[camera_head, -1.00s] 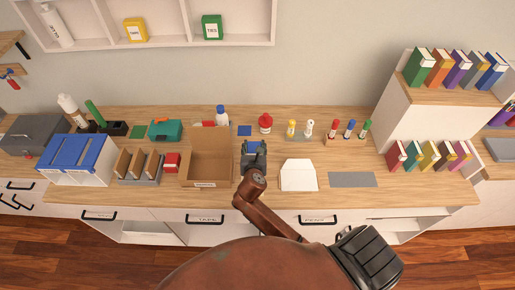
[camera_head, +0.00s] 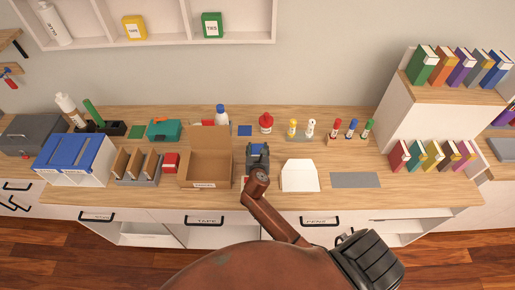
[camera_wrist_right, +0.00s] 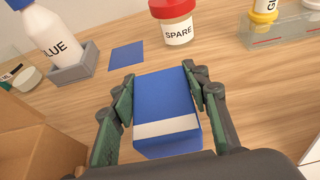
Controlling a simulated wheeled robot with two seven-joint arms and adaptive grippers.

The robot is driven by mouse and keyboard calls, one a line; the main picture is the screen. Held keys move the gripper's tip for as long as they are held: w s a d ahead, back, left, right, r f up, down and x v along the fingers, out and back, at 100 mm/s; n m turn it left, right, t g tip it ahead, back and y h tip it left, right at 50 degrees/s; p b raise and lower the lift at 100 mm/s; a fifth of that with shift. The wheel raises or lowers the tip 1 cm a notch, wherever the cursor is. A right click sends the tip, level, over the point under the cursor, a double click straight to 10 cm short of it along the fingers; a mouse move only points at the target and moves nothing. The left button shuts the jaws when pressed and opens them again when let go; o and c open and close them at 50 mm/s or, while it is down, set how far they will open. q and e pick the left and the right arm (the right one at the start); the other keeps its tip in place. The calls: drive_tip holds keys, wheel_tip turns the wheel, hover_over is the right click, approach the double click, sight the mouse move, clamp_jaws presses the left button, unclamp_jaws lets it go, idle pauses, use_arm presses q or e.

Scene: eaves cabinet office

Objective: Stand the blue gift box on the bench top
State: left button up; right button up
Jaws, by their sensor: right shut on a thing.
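The blue gift box (camera_wrist_right: 167,108) with a white band sits between the fingers of my right gripper (camera_wrist_right: 165,104) in the right wrist view. The fingers are shut on its two sides. In the head view my right gripper (camera_head: 257,158) is over the bench top (camera_head: 350,198), just right of the open cardboard box, and hides most of the gift box. I cannot tell whether the box touches the wood. A flat blue square (camera_head: 244,130) lies behind it, also in the right wrist view (camera_wrist_right: 126,56). My left gripper is not in view.
The open cardboard box (camera_head: 204,171) is close on the left, and a white tray (camera_head: 300,176) is on the right. A red-lidded SPARE jar (camera_wrist_right: 176,22) and a glue bottle (camera_wrist_right: 48,32) stand behind. Bare wood surrounds the blue square.

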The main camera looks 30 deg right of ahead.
drive_tip(key=shift+f, duration=0.1)
drive_tip(key=o, duration=0.9)
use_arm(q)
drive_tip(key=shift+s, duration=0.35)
use_arm(e)
drive_tip(key=o, duration=0.3)
drive_tip(key=shift+o, duration=0.2)
drive_tip(key=shift+s+a+r, duration=0.15)
drive_tip(key=shift+s+r, duration=0.05)
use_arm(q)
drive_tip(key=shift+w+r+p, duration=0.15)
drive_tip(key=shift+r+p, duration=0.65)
use_arm(e)
drive_tip(key=v, duration=1.1)
drive_tip(key=shift+s+a, duration=0.1)
drive_tip(key=shift+s, duration=0.15)
